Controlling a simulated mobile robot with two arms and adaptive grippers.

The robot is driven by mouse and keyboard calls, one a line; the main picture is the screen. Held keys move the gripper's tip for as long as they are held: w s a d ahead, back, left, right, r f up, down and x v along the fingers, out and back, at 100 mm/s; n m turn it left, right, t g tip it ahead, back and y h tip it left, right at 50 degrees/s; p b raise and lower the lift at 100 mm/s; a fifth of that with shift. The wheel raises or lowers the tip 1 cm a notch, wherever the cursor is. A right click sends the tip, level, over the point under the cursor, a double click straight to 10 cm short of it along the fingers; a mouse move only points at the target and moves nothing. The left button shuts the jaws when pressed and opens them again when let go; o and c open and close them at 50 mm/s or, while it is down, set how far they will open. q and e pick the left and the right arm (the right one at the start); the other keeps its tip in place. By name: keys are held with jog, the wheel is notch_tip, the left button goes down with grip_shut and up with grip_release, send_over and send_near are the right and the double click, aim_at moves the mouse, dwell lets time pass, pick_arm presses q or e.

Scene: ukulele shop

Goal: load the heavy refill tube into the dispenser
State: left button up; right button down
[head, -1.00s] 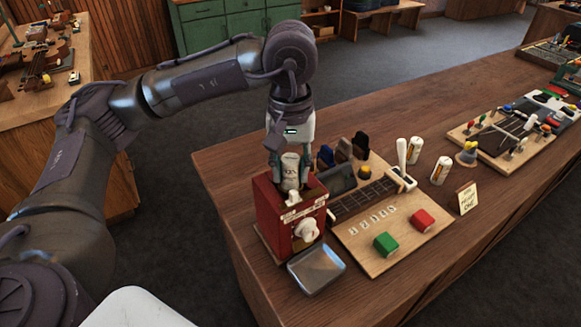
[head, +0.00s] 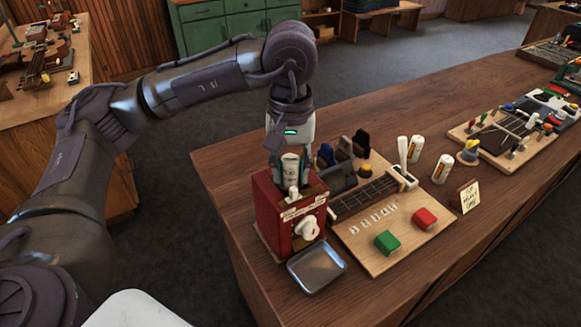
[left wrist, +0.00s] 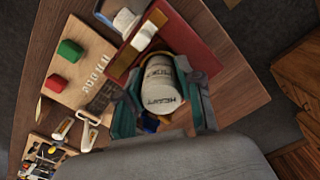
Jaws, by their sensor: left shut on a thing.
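The heavy refill tube (head: 290,167) is a white cylinder standing upright at the top of the red dispenser (head: 278,218). In the left wrist view the tube (left wrist: 160,88) shows the word HEAVY. My left gripper (head: 289,160) is shut on the tube from above, with a finger on each side, and it also shows in the left wrist view (left wrist: 162,95). Whether the tube's lower end is inside the dispenser is hard to tell. The dispenser has a white knob (head: 307,228) on its front and a metal tray (head: 317,267) before it. My right gripper is not in view.
A wooden board with a fretboard (head: 365,195), a green block (head: 387,243) and a red block (head: 424,218) lies right of the dispenser. Other white tubes (head: 442,169) and a note card (head: 468,197) stand farther right. The bench front is clear.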

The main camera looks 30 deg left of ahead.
pick_arm(q)
jog(key=shift+f, duration=0.15)
jog(key=o, duration=0.8)
jog(key=shift+o, duration=0.2)
jog(key=shift+r+p, duration=3)
jog(key=shift+r, duration=2.55)
